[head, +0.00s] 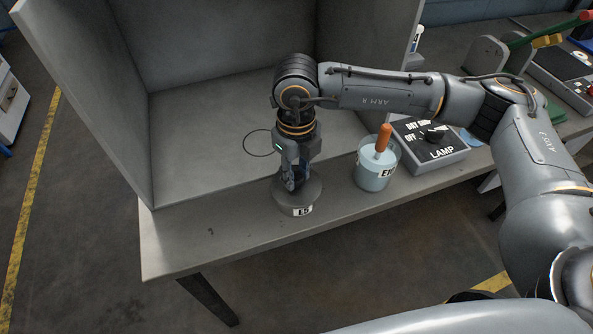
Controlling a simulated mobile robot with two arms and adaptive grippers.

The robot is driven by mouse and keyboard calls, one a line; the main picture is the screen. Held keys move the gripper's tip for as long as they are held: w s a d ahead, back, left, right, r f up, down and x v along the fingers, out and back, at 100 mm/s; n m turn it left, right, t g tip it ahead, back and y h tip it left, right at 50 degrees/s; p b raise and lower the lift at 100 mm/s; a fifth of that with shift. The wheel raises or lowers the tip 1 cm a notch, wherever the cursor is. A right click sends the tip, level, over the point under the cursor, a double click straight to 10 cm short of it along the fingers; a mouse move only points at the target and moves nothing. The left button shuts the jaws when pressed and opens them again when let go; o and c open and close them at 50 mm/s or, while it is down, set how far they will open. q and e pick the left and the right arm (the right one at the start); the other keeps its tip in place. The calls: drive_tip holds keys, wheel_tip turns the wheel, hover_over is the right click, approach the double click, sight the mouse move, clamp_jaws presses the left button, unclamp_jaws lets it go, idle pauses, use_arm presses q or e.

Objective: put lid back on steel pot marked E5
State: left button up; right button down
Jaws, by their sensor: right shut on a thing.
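The small steel pot (302,211) stands near the front edge of the grey bench. Its white label is partly covered and only its last character, a 5, reads clearly. A round grey lid (313,190) is right over the pot's mouth; I cannot tell whether it rests on the rim or is just above it. My right gripper (292,185) points down from above and is shut at the middle of the lid, hiding the knob or grip. My left gripper is not in view.
A glass beaker (374,178) with pale liquid and an orange-handled tool (383,138) stands right of the pot. A lamp switch box (430,146) is behind it. A dark ring outline (257,143) marks the bench top. Tall grey booth walls (250,35) enclose the back and left.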

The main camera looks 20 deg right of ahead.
drive_tip(key=shift+b, duration=0.4)
idle(0.5)
drive_tip(key=c, duration=1)
unclamp_jaws()
drive_tip(key=shift+o, duration=0.4)
drive_tip(key=o, duration=0.4)
drive_tip(key=shift+o, duration=0.2)
drive_tip(key=shift+r+p, duration=1.45)
drive_tip(key=shift+r, duration=2.05)
